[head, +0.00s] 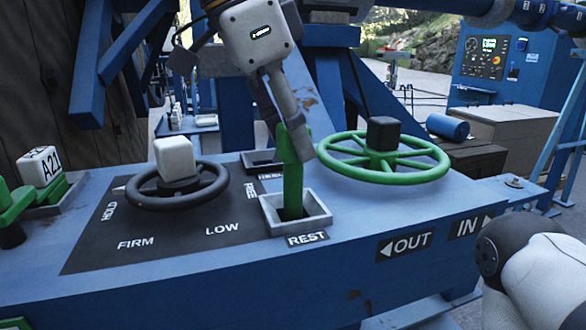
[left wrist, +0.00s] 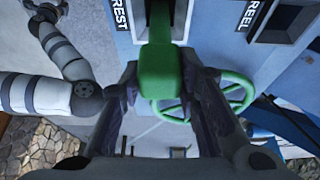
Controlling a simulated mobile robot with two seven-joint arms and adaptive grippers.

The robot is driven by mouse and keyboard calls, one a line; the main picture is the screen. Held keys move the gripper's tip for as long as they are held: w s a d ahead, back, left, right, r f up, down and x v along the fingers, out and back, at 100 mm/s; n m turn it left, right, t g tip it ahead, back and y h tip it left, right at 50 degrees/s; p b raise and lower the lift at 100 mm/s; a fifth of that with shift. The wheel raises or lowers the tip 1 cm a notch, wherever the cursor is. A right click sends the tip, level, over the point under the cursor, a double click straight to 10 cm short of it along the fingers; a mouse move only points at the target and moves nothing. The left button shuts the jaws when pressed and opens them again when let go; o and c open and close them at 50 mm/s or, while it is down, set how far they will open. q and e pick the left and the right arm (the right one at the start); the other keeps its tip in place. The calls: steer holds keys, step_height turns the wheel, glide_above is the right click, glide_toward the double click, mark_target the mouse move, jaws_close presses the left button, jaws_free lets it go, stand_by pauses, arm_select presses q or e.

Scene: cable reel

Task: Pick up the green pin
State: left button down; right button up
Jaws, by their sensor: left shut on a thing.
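The green pin (head: 292,185) stands upright in the grey square socket (head: 325,213) labelled REST on the blue bench. Its lower end is inside the socket. My left gripper (head: 290,142) comes down from above and is shut around the upper part of the pin. In the left wrist view the pin's green head (left wrist: 160,72) sits between the two dark fingers of my left gripper (left wrist: 160,92). The fingers hide part of the pin's top in the head view. My right gripper does not show; only part of my right arm appears.
A green handwheel (head: 425,165) stands right of the socket, close to the gripper. A black handwheel (head: 140,200) with a white block on its hub is on the left panel. A second socket (head: 262,158) lies behind the pin. The bench front right is clear.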

arm_select(q)
step_height(320, 180, up, 6)
steer(key=shift+w+f, duration=0.1)
steer(key=shift+f, duration=0.1)
steer(key=shift+s+d+r, duration=0.15)
steer(key=shift+s+r, duration=0.15)
steer(key=shift+s, duration=0.35)
steer(key=s+d, duration=0.3)
steer(key=s, duration=0.5)
steer(key=s+d, duration=0.2)
steer(key=s, duration=0.6)
step_height(320, 180, up, 11)
steer(key=shift+f, duration=0.15)
steer(key=shift+d, duration=0.1)
stand_by(0.4)
